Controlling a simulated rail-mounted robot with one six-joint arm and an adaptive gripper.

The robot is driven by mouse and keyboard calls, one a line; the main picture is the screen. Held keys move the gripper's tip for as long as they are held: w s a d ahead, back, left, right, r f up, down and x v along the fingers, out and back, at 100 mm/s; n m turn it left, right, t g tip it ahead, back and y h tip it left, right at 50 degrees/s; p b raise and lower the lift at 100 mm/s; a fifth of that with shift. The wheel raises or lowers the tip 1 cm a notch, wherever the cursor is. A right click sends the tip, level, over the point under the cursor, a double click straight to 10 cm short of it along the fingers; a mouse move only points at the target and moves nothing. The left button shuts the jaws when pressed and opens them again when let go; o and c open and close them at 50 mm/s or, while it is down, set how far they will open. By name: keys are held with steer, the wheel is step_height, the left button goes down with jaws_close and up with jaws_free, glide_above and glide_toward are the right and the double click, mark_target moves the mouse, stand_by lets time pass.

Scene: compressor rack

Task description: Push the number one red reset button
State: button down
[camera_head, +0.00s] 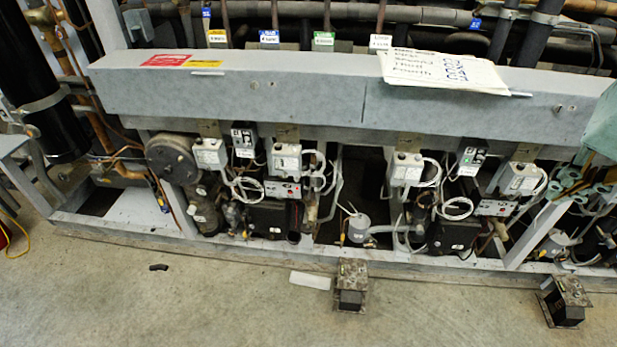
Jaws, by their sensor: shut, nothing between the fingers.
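Small grey control panels with tiny red spots, which look like reset buttons, sit among the compressors. One panel (282,189) is left of centre and another panel (495,208) is at the right. Their numbers are too small to read, so I cannot tell which is number one. My gripper (562,190), grey-green with slim linked fingers, is at the right edge, in front of the rack. It is shut and empty, to the right of the right panel. It hides part of the rack behind it; I cannot tell its distance from the panel.
A long grey beam (300,98) runs above the panels, with papers (443,71) on it. White switch boxes (285,159) and looped cables surround the panels. Metal blocks (351,285) stand on the floor in front. A slanted post (538,232) stands at the right.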

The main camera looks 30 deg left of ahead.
steer(key=w+a+f+m+y+p, duration=0.1)
steer(key=w+a+f, duration=0.3)
steer(key=w+a, duration=0.35)
steer(key=w+a+f+t+y+p, duration=0.1)
steer(key=w+a+f, duration=0.45)
steer(key=a, duration=0.35)
steer(key=w+a+f+m+y+p, duration=0.1)
steer(key=w+a+f, duration=0.3)
steer(key=w+a, duration=0.4)
steer(key=w+a+f+m+y+p, duration=0.1)
steer(key=a+f+y, duration=0.1)
steer(key=a+f, duration=0.65)
steer(key=w+a+f+y+p, duration=0.1)
steer(key=a+f, duration=0.5)
steer(key=a, duration=0.5)
steer(key=m+y+p, duration=0.1)
steer(key=m+y, duration=0.1)
steer(key=y, duration=0.1)
glide_toward(290, 192)
steer(key=w+d+r, duration=0.1)
steer(key=d+r, duration=0.2)
steer(key=r, duration=0.1)
steer(key=s+a+f+m+g+y+p, duration=0.1)
steer(key=s+a+f, duration=0.3)
steer(key=s+f, duration=0.4)
steer(key=shift+f+m+y, duration=0.4)
steer(key=shift+f+y, duration=0.2)
steer(key=shift+w+a, duration=0.2)
steer(key=shift+w, duration=0.05)
